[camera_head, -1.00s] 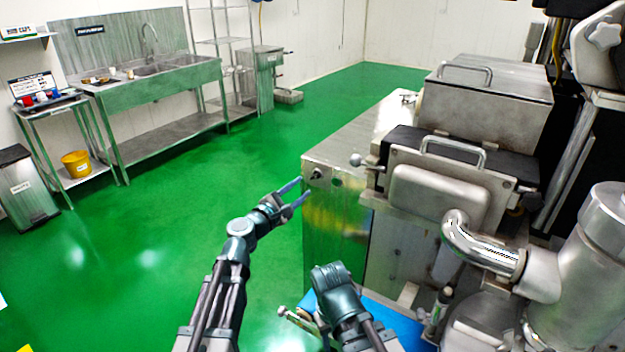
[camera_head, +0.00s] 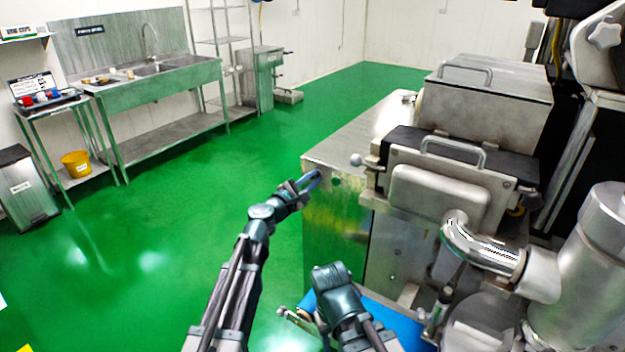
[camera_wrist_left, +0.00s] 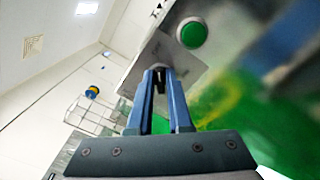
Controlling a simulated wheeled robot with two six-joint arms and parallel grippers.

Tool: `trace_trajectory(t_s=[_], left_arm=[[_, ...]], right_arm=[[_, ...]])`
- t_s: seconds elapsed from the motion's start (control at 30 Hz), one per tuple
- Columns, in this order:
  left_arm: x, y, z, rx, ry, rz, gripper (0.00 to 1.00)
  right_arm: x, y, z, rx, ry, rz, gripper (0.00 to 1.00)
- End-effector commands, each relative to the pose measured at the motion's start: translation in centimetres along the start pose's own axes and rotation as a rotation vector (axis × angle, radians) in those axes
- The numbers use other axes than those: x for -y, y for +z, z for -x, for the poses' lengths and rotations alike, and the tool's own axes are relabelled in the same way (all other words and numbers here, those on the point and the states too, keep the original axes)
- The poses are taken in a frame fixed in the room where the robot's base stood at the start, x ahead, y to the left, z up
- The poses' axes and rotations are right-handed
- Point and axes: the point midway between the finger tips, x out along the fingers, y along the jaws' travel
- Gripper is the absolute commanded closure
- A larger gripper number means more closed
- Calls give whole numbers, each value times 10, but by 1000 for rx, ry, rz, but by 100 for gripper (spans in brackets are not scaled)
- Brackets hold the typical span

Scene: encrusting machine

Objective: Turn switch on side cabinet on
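The side cabinet (camera_head: 335,222) is a steel box with a bare top, left of the machine. Its switch is hidden by my left gripper in the head view. In the left wrist view the switch (camera_wrist_left: 158,77) is a small black knob between the fingertips, with a round green button (camera_wrist_left: 192,33) close by. My left gripper (camera_head: 312,180) is at the cabinet's upper front corner, and its blue fingers (camera_wrist_left: 160,80) are close together on the knob. I cannot tell the switch's setting.
The steel machine with a lidded hopper (camera_head: 487,95) and a curved pipe (camera_head: 485,250) fills the right side. A blue belt (camera_head: 395,318) lies low in front. The green floor to the left is clear as far as the sink bench (camera_head: 160,82).

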Motion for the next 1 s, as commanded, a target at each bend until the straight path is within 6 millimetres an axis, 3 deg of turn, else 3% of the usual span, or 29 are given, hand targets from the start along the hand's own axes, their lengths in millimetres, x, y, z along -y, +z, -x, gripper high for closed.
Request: trace_trajectory(t_s=[0.1, 0.57, 1.0], left_arm=[[0, 0, 0, 0, 0, 0, 100], [0, 0, 0, 0, 0, -31, 100], [2, 0, 0, 0, -1, -353, 100]], right_arm=[[0, 0, 0, 0, 0, 0, 50], [0, 0, 0, 0, 0, 0, 50], [0, 0, -2, 0, 0, 0, 50]])
